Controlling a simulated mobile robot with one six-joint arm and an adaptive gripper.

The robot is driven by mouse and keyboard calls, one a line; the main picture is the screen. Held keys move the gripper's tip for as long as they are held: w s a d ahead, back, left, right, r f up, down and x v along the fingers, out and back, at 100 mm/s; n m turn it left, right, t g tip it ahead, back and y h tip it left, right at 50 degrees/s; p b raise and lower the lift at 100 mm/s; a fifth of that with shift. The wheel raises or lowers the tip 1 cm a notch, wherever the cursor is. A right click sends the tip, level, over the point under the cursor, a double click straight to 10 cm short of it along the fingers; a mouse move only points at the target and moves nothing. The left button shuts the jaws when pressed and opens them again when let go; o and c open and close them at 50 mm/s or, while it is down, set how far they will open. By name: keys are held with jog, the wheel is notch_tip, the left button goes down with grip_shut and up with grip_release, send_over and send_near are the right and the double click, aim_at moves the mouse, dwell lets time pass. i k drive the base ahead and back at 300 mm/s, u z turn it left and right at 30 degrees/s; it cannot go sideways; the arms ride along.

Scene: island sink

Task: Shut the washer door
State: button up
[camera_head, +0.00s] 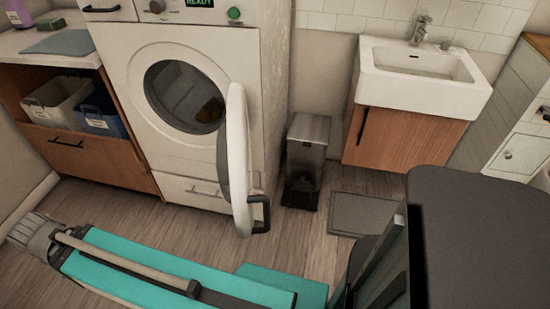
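The white washer (135,60) stands at the back left, with a lit panel reading READY. Its round door (238,160) is swung wide open and seen nearly edge-on, out from the right side of the round opening (185,95). The door's black handle (265,214) is at its near, lower edge. The opening is dark inside, with something brownish faintly visible. My gripper is not in view, and nothing is seen touching the door.
A pedal bin (306,150) stands right of the washer, near a sink cabinet (400,140). A grey mat (363,214) lies on the floor. A long teal object (150,262) crosses the lower left, close below the door. A large dark shape fills the lower right.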

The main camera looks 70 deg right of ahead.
aim_at(239, 157)
jog(key=k, duration=2.05)
jog(key=z, duration=1)
jog(key=i, duration=1)
jog(key=u, duration=0.1)
